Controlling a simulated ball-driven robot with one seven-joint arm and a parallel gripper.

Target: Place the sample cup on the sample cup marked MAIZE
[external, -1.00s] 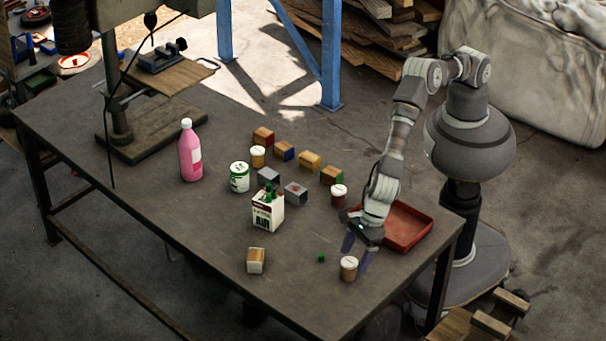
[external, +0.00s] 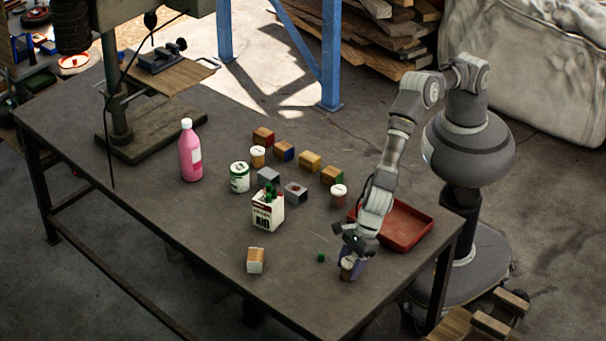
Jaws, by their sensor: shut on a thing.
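My gripper (external: 350,262) is at the near right part of the table, its fingers around a small tan sample cup (external: 347,272). It is shut on this cup, which looks upright; the fingers and wrist hide much of it, and I cannot tell whether it touches the table. A dark red-brown sample cup with a white lid (external: 338,197) stands behind it, left of the red tray. A yellow-tan sample cup with a white lid (external: 258,158) stands farther back near the blocks. Markings on the cups are too small to read, so I cannot tell which says MAIZE.
A red tray (external: 428,229) lies right of my gripper. Several coloured blocks (external: 310,162), a green-white can (external: 239,178), a white carton (external: 267,216) and a pink bottle (external: 190,155) stand on the table (external: 190,222). A small green cube (external: 321,258) and a wooden block (external: 256,262) lie nearer.

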